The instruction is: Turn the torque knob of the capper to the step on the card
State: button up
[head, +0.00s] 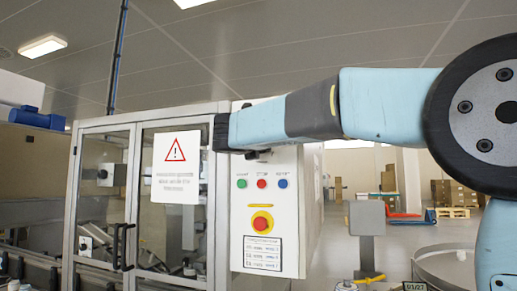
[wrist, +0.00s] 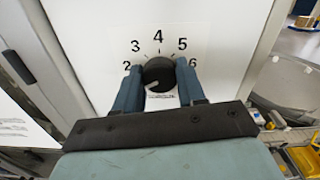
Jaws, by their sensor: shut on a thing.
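The black torque knob (wrist: 158,72) is on a white panel in the wrist view, with the numbers 2 to 6 printed around its upper side. A pale pointer mark shows on the knob's lower left, below the 2. My gripper (wrist: 159,79) is shut on the knob, one blue finger on each side. A white label (wrist: 161,101) below the knob is partly hidden by my gripper. In the head view the capper (head: 240,190) stands at centre left; my arm reaches across its top and the knob is not seen. A printed card (head: 262,252) on its front is too small to read.
Green, red and blue buttons (head: 262,183) and a red emergency stop (head: 261,222) on yellow sit on the control panel below my arm. Glass doors with a warning sign (head: 176,167) are to the left. A grey post (head: 367,220) stands to the right.

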jog(key=m, duration=2.3)
jog(key=shift+f+m, duration=0.3)
jog(key=shift+f, duration=0.1)
jog(key=m, duration=0.3)
jog(key=shift+m, duration=2.2)
jog(key=o, duration=1.1)
jog(key=shift+r, duration=0.15)
jog(key=shift+c, duration=0.2)
